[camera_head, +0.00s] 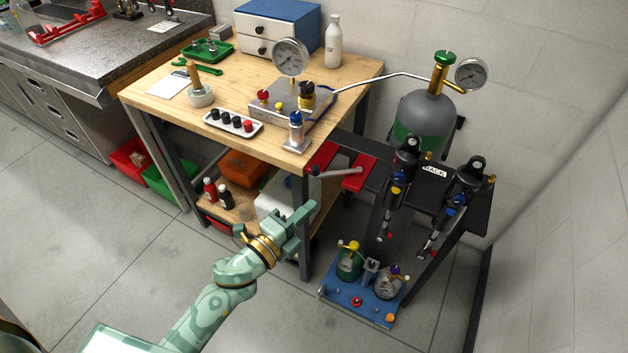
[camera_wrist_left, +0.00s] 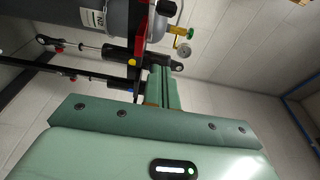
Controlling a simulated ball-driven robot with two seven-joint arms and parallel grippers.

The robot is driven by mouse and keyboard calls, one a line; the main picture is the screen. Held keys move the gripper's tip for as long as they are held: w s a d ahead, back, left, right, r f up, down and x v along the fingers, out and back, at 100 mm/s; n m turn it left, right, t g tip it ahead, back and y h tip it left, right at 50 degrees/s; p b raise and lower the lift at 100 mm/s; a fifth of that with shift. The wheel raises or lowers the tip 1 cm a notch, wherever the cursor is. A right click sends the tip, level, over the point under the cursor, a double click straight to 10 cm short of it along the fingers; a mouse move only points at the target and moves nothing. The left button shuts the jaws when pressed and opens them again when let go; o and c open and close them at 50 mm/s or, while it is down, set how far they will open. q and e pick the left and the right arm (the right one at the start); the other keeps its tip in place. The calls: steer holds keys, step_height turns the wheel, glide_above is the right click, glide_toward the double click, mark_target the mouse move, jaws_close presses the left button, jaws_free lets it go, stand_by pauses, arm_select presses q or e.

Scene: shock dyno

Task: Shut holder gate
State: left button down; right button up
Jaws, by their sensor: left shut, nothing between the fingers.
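I cannot make out a holder gate for certain. The grey gas cylinder (camera_head: 424,116) with a green band and brass valve stands at the back right, and a dark piece (camera_head: 458,122) shows beside it. Two black shocks (camera_head: 402,178) (camera_head: 463,192) lean on the dark rack (camera_head: 478,212). My left gripper (camera_head: 304,216) is shut and empty, in front of the bench's near right leg, left of the rack and apart from it. In the left wrist view its fingers (camera_wrist_left: 158,78) overlap the view of a black shock body (camera_wrist_left: 122,56). My right gripper is not in view.
Red vise jaws with a grey handle (camera_head: 338,172) jut from the bench corner. A blue base (camera_head: 345,300) with small canisters sits on the floor below the rack. Floor at the lower left is clear.

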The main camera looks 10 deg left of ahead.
arm_select(q)
steer(key=w, duration=0.8)
steer(key=shift+w, duration=0.2)
steer(key=shift+a+b, duration=0.1)
steer(key=shift+b, duration=0.2)
steer(key=shift+a+h, duration=0.1)
steer(key=shift+h, duration=0.2)
